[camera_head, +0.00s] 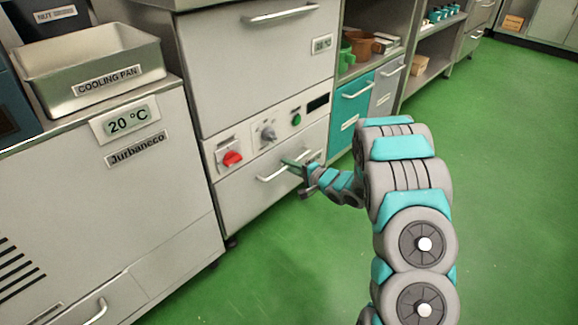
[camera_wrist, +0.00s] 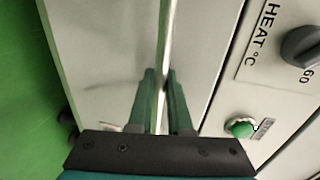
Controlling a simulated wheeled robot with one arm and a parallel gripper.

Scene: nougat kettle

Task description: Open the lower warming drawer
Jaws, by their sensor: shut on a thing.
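The lower warming drawer (camera_head: 245,200) is the bottom front of the grey-white unit in the middle of the head view. Its front looks flush with the unit. The drawer's bar handle (camera_head: 272,178) runs across it, and in the wrist view the handle (camera_wrist: 168,45) stands upright between the fingers. My gripper (camera_head: 293,165) is at the right part of the handle, shut on it. In the wrist view the two green fingertips of my gripper (camera_wrist: 160,75) lie on either side of the bar.
Above the drawer is a control panel with a red switch (camera_head: 231,158), a grey knob (camera_head: 268,134) and a green button (camera_head: 296,119). An upper drawer (camera_head: 255,65) has its own handle. A cooling pan (camera_head: 95,80) stands at left. Green floor (camera_head: 300,260) is clear in front.

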